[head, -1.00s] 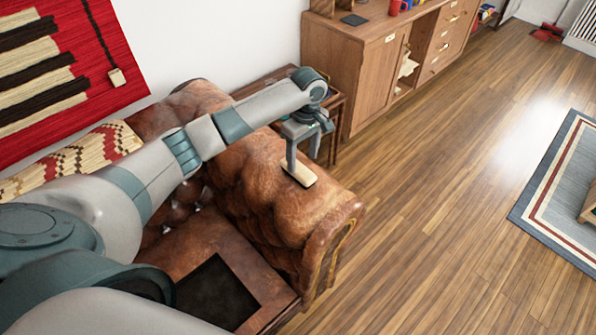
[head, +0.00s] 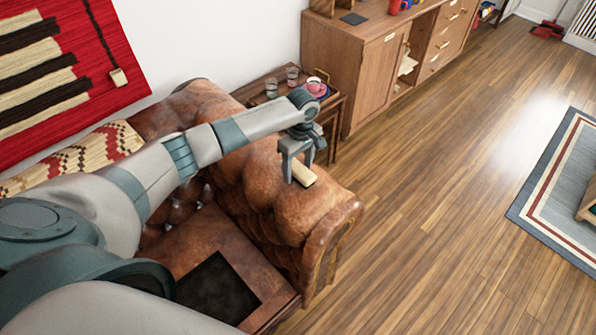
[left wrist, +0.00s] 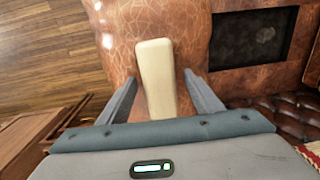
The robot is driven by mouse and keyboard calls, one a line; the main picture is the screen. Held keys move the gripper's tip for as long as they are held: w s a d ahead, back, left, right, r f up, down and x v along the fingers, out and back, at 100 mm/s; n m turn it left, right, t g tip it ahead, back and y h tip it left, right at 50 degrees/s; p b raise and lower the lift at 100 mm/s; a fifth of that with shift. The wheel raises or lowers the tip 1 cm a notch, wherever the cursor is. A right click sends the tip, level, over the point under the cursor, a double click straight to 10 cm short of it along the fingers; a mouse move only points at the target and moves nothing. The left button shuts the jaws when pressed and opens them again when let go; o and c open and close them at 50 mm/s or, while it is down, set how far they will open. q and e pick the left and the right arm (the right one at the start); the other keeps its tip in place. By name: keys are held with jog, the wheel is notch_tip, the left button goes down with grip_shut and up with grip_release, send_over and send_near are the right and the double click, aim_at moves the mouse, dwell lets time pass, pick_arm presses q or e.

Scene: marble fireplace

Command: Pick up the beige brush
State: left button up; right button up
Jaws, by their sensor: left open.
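The beige brush (head: 303,173) lies on the arm of the brown leather sofa (head: 318,215) in the head view. In the left wrist view the brush (left wrist: 156,78) is a long beige block, lying lengthwise between the two fingers. My left gripper (head: 299,178) is open over the brush, its fingers pointing down, one on each side of it. In the left wrist view the left gripper (left wrist: 160,90) holds nothing, with gaps between the fingers and the brush. Whether the fingertips touch the leather is unclear. My right gripper is not in view.
A small wooden side table behind the sofa arm holds glasses (head: 292,76) and a pink cup (head: 316,86). A wooden cabinet (head: 370,85) stands beyond. A dark square panel (head: 217,290) lies on the sofa seat.

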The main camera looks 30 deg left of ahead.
aim_at(298, 168)
pick_arm(q)
jog(key=c, duration=1.2)
jog(key=shift+r, duration=0.15)
jog(key=shift+r+b, duration=0.35)
jog(key=shift+r, duration=0.25)
notch_tip(298, 168, up, 3)
jog(key=shift+w+f+b, duration=0.1)
jog(key=shift+f+b, duration=0.1)
jog(key=shift+b, duration=0.25)
jog(key=s+d+r, duration=0.1)
jog(key=d+r, duration=0.1)
jog(key=d, duration=0.1)
jog(key=s+d+r+b, duration=0.1)
jog(key=d+r, duration=0.1)
jog(key=d, duration=0.2)
jog(key=s+d+r, duration=0.1)
jog(key=d+r, duration=0.2)
jog(key=d, duration=0.1)
jog(key=shift+s+d+b, duration=0.1)
jog(key=shift+s+b, duration=0.25)
